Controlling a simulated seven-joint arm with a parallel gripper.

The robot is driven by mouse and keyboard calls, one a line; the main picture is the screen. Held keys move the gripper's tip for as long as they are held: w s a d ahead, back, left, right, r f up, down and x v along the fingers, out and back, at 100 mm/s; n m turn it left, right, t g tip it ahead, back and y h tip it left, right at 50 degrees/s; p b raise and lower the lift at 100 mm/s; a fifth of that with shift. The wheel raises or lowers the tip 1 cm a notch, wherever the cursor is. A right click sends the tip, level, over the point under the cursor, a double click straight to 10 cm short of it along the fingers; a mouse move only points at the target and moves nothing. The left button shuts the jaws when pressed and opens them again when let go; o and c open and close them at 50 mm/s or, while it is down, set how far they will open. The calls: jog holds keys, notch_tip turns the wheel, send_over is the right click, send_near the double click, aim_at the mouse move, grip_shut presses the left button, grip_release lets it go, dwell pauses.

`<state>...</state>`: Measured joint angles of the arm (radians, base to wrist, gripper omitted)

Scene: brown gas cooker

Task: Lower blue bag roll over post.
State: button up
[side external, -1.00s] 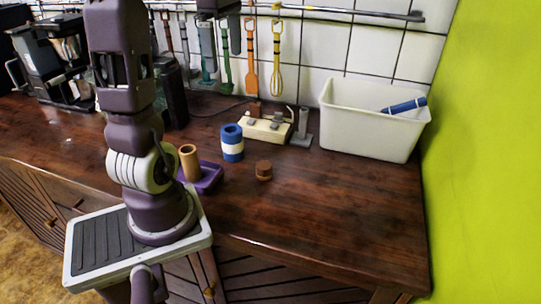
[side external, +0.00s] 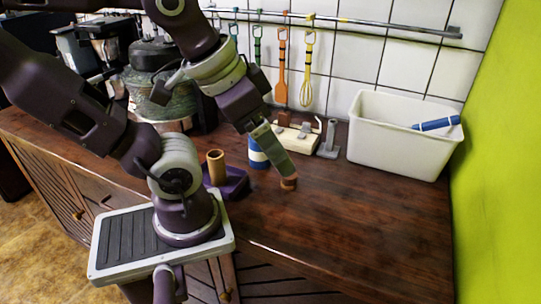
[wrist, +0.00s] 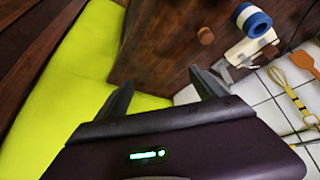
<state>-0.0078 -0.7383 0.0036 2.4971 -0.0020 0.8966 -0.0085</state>
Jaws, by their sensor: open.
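A blue-and-white banded roll (side external: 257,157) stands upright on the counter, partly hidden by my gripper in the side view. It also shows at the top right of the wrist view (wrist: 252,20). A tan upright cylinder (side external: 216,166) stands on a purple base (side external: 235,184) left of it. A grey upright post on a flat foot (side external: 329,138) stands farther back. A darker blue roll (side external: 436,124) lies in the white tub (side external: 400,146). My gripper (side external: 286,172) is open and empty in front of the banded roll; its spread fingers show in the wrist view (wrist: 160,90).
A short brown cylinder (side external: 289,184) is by my fingertips in the side view; it stands apart in the wrist view (wrist: 206,35). A pale block (side external: 297,135) is by the back wall. Utensils hang from a rail (side external: 380,28). The right front counter is clear.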

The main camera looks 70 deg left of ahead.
jog(key=w+a+f+n+g, duration=0.1)
jog(key=w+a+n+g, duration=0.1)
jog(key=w+a+n, duration=0.4)
jog(key=n+g, duration=0.4)
jog(key=n, duration=1.1)
send_near(258, 147)
jog(key=a+f, duration=0.3)
jog(key=f, duration=0.9)
jog(key=shift+w+a+f, duration=0.15)
jog(key=shift+w+f, duration=0.15)
jog(key=shift+w, duration=0.1)
jog(key=c, duration=1.5)
notch_tip(258, 147, up, 10)
jog(key=shift+r, duration=0.1)
jog(key=shift+c, duration=0.2)
jog(key=o, duration=0.7)
jog(key=c, duration=0.6)
jog(key=shift+o, duration=0.2)
jog(key=w+d+r+m, duration=0.1)
jog(key=w+r+m, duration=0.2)
jog(key=w, duration=0.7)
jog(key=w+d+r+m, duration=0.1)
jog(key=w+r+m, duration=0.2)
jog(key=w, duration=0.8)
jog(key=shift+w+d+r, duration=0.15)
jog(key=shift+w+r, duration=0.15)
jog(key=shift+r, duration=0.25)
